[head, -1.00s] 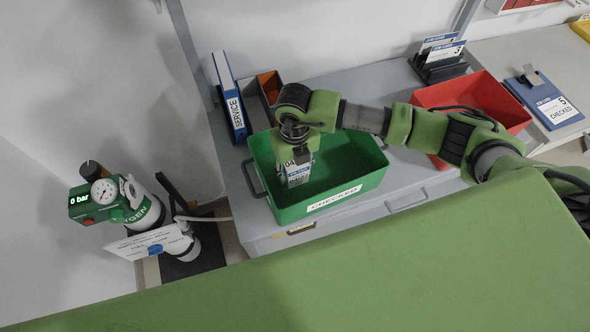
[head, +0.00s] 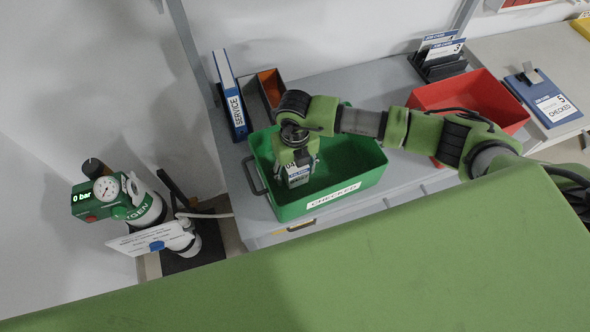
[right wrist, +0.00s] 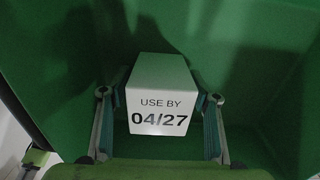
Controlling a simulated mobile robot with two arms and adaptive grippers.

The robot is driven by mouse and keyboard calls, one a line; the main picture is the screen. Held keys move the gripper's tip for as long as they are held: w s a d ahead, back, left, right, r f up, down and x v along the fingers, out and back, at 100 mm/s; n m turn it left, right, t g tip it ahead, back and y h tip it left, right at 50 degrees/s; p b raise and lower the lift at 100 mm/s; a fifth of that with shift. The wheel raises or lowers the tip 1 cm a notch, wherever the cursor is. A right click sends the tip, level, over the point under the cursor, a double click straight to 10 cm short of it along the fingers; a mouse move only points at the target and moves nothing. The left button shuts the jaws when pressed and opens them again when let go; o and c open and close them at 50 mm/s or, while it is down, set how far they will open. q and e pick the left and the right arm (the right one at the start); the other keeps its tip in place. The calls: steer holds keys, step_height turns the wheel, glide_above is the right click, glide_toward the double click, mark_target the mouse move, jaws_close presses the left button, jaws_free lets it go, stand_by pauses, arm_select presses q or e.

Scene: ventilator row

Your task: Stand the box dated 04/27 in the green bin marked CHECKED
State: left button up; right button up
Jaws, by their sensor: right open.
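The white box (right wrist: 158,92) reads "USE BY 04/27" in the right wrist view and has the green bin's inside around it. In the head view the box (head: 297,174) stands within the green bin marked CHECKED (head: 335,197), near its left end. My right gripper (head: 300,168) reaches down into the bin over the box. Its fingers (right wrist: 160,118) are open, one on each side of the box. The box's foot is hidden, so I cannot tell for certain that it touches the floor of the bin. My left gripper is not in view.
A red bin (head: 470,98) stands to the right on the grey worktop (head: 370,80). A blue SERVICE binder (head: 230,95) and a dark organiser (head: 258,95) stand behind the green bin. An oxygen cylinder (head: 145,212) with a gauge stands at left. A clipboard (head: 543,103) lies at right.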

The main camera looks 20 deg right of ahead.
steer(key=shift+r+b, duration=0.3)
steer(key=shift+r, duration=0.15)
step_height(320, 180, up, 10)
steer(key=b, duration=0.3)
steer(key=shift+r, duration=0.7)
steer(key=shift+s+f, duration=0.1)
